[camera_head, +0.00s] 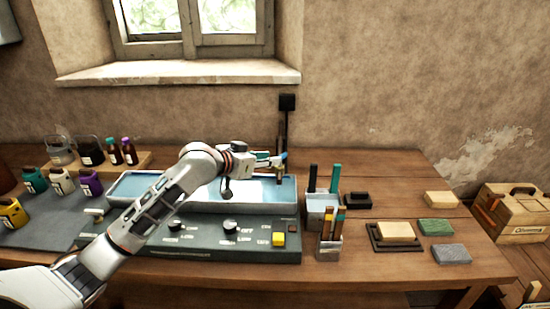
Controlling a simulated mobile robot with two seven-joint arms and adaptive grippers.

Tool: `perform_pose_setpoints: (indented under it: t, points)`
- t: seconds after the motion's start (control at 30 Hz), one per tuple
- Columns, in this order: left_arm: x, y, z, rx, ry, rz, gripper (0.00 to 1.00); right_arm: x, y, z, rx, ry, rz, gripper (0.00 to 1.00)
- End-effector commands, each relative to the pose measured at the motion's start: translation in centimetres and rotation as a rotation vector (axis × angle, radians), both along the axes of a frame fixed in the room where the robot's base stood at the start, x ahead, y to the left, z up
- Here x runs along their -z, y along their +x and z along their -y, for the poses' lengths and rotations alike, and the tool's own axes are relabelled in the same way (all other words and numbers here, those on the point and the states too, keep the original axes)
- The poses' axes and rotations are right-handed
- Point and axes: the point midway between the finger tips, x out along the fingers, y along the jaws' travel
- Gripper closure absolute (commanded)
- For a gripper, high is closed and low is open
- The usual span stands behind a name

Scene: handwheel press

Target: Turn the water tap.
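A long, shallow basin (140,186) with pale blue water or lining sits on a dark grey unit on the wooden bench. A dark upright fitting, apparently the water tap (281,146), stands behind the basin's right end. A small blue part shows low on it, by my fingertips. My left arm reaches in from the lower left across the basin. Its gripper (272,161) points right, at or very close to this fitting. The fingers are small and overlap the fitting, so their opening and any contact are unclear. My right gripper is out of view.
The unit's front has dark knobs (230,227) and a yellow block (279,239). Tool holders (321,207) stand right of the basin. Several blocks (435,227) lie further right. Bottles and small jugs (90,183) stand at left. A wall with a window sill (180,72) rises behind.

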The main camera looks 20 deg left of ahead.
Motion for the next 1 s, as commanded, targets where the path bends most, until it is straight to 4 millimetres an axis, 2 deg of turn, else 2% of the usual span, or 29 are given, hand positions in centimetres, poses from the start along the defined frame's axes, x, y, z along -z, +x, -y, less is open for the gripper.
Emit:
perform_pose_setpoints:
  t: [0.1,0.23,0.6,0.7,1.0]
  points:
    - [0.5,1.4,0.6,0.0,-0.002,0.0,0.75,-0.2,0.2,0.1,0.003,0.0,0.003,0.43]
    - [1.0,2.3,1.0,0.001,-0.002,0.0,0.75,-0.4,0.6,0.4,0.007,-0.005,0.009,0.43]
    - [1.2,2.7,1.2,0.001,0.002,0.001,0.75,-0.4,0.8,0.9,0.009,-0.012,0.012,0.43]
    - [1.2,2.7,1.2,0.001,0.002,0.001,1.0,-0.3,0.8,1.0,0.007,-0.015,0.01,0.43]
    - [1.2,2.7,1.1,0.006,0.001,0.0,1.0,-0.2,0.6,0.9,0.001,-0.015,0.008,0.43]
